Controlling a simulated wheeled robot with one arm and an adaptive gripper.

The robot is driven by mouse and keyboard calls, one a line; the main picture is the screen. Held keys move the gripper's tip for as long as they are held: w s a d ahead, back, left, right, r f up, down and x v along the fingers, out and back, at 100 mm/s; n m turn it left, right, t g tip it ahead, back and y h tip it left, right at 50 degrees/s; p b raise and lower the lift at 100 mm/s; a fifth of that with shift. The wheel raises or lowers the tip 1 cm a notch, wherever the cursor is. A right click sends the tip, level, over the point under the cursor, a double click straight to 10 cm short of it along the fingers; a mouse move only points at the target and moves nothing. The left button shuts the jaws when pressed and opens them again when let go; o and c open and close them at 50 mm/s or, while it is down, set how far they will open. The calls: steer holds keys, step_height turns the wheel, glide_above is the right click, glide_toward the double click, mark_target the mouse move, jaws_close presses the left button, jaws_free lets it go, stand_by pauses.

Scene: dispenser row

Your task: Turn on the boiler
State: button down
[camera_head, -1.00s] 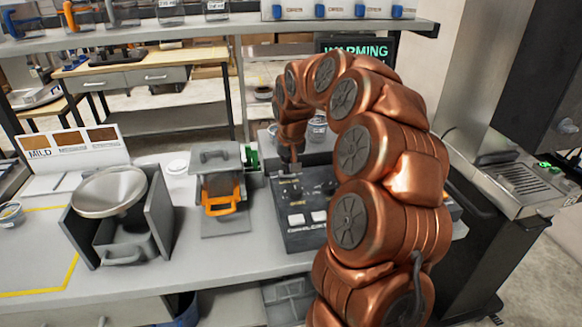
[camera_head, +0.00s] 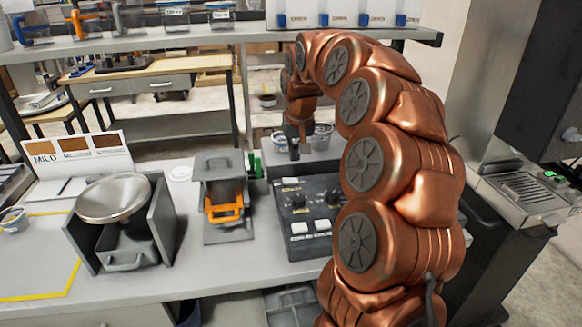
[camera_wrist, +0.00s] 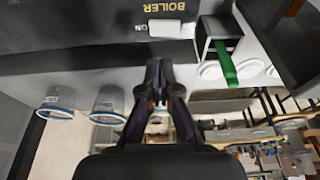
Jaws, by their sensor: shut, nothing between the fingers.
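The dark control panel (camera_head: 312,245) stands on the counter, with knobs and white switches on top. In the wrist view, its surface (camera_wrist: 70,25) carries the word BOILER, the letters ON and a white switch (camera_wrist: 178,28) beside them. I cannot tell which way the switch is set. My gripper (camera_head: 294,157) points down near the panel's back edge. In the wrist view my gripper (camera_wrist: 158,72) is shut and empty, its fingertips apart from the white switch in the picture. My arm hides the panel's right side in the head view.
Left of the panel stand a grey press with an orange handle (camera_head: 224,213) and a scale with a round pan (camera_head: 113,197). A green part (camera_head: 254,165) is close behind. Jars (camera_head: 322,135) stand behind the panel. A shelf (camera_head: 350,30) runs above.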

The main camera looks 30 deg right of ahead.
steer(key=v, duration=0.4)
steer(key=d+v, duration=0.1)
steer(key=v, duration=0.1)
steer(key=shift+s+b, duration=0.15)
steer(key=shift+b, duration=0.25)
steer(key=shift+d, duration=0.1)
